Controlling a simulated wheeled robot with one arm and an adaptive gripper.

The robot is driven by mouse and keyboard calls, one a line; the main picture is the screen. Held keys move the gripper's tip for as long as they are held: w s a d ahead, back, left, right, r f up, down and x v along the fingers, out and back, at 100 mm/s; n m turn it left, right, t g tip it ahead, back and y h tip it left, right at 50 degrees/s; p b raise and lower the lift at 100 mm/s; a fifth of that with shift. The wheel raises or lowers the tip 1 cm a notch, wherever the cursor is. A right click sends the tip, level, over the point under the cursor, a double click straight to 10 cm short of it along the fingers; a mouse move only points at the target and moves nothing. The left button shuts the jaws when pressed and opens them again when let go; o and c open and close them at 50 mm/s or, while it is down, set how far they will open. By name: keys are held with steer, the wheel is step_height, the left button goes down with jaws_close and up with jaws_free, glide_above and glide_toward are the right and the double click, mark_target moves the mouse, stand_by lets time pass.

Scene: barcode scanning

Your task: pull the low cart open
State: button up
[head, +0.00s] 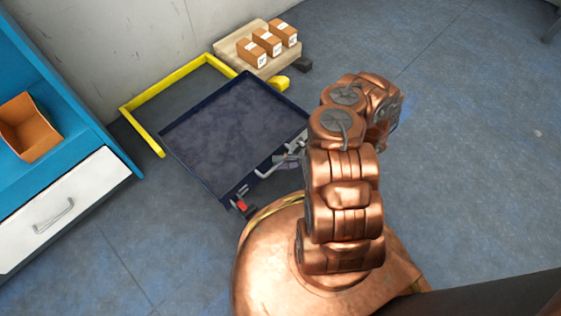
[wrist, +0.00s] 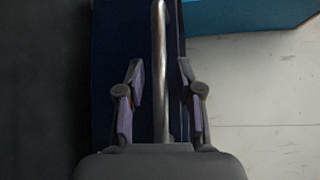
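The low cart (head: 236,122) is a dark navy, shallow tray near the floor, in the middle of the head view. Its silver bar handle (head: 268,169) is on the side facing me. In the wrist view the handle (wrist: 159,70) runs lengthwise between the two fingers of my gripper (wrist: 160,68). The fingers are open, with a gap on both sides of the bar. I cannot tell how deep the bar sits between them. In the head view my gripper (head: 287,161) is at the handle, partly hidden by my arm.
A yellow floor frame (head: 131,118) borders the cart's far left side. A blue cabinet (head: 79,112) with a white drawer (head: 77,200) and an open orange-brown box (head: 29,126) is at left. Floor at right is clear.

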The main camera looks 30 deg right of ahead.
steer(key=shift+d, duration=0.15)
steer(key=v, duration=1.1)
steer(key=shift+s+d, duration=0.2)
steer(key=shift+d, duration=0.15)
steer(key=shift+r, duration=0.15)
